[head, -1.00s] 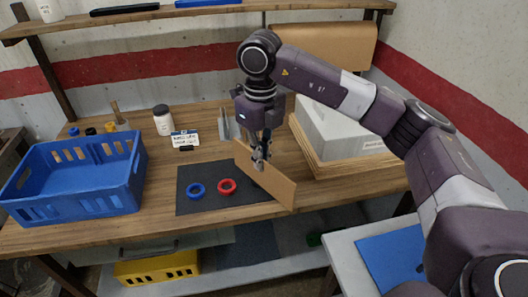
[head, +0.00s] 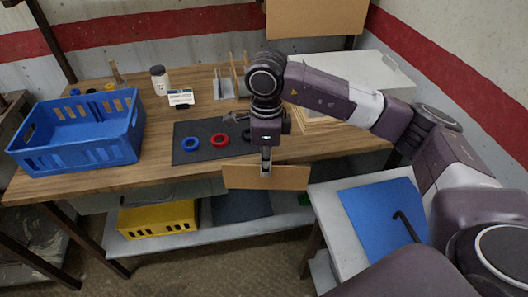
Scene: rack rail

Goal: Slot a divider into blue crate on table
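The blue crate (head: 75,160) stands on the left part of the wooden table (head: 150,178); the part of its inside that shows looks empty. A flat tan divider (head: 240,178) hangs in my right gripper (head: 266,168), just off the table's front edge. The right gripper is shut on the divider's upper middle. The divider is well to the right of the crate and apart from it. My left gripper is not in view.
A dark mat (head: 188,155) holds a blue ring (head: 190,144), a red ring (head: 220,140) and a dark ring. A white bottle (head: 160,82) and label card (head: 180,98) stand behind. A rack (head: 226,88) and a grey box (head: 350,75) are further right. A yellow crate (head: 155,220) is below.

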